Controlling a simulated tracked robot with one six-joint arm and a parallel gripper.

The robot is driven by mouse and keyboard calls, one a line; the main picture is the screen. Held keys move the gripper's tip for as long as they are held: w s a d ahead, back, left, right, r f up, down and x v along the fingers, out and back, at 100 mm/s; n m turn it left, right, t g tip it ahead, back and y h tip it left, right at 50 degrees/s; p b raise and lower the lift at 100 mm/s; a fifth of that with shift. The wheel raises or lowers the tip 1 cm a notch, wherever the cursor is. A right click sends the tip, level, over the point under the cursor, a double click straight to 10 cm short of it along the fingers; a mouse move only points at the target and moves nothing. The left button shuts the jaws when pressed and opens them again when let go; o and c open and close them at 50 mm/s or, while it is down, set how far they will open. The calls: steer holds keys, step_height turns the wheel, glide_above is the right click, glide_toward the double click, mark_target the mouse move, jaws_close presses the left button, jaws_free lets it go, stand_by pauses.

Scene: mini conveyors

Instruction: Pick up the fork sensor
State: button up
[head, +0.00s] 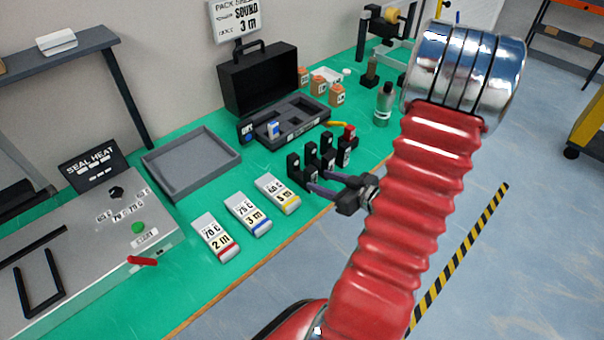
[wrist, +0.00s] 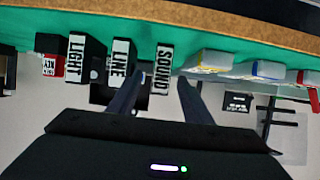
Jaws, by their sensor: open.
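A row of small black sensor modules stands upright near the table's front edge. No label that I can read says fork, so I cannot tell which one is the fork sensor. In the wrist view, the labels read SOUND (wrist: 164,70), LINE (wrist: 121,62) and LIGHT (wrist: 76,60). The SOUND module is leftmost of the row in the head view (head: 294,168). My gripper (head: 318,181) is open and empty, pointing at that end of the row. In the wrist view, my fingers (wrist: 162,86) lie either side of the SOUND module's lower end; contact is unclear.
Three labelled white packs (head: 249,215) lie left of the modules. Behind are a grey tray (head: 190,165), an open black case (head: 258,82) and a dark compartment insert (head: 290,132). A grey bottle (head: 384,104) stands to the right. A seal machine (head: 75,275) fills the left.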

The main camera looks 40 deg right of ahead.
mark_target(301, 174)
steer(key=shift+x, duration=2.6)
steer(key=shift+f, duration=0.1)
steer(key=shift+f+x, duration=0.15)
steer(key=shift+x, duration=1.15)
steer(key=shift+f+x, duration=0.1)
steer(key=shift+x, duration=1.2)
steer(key=shift+s+a, duration=0.1)
jaws_close()
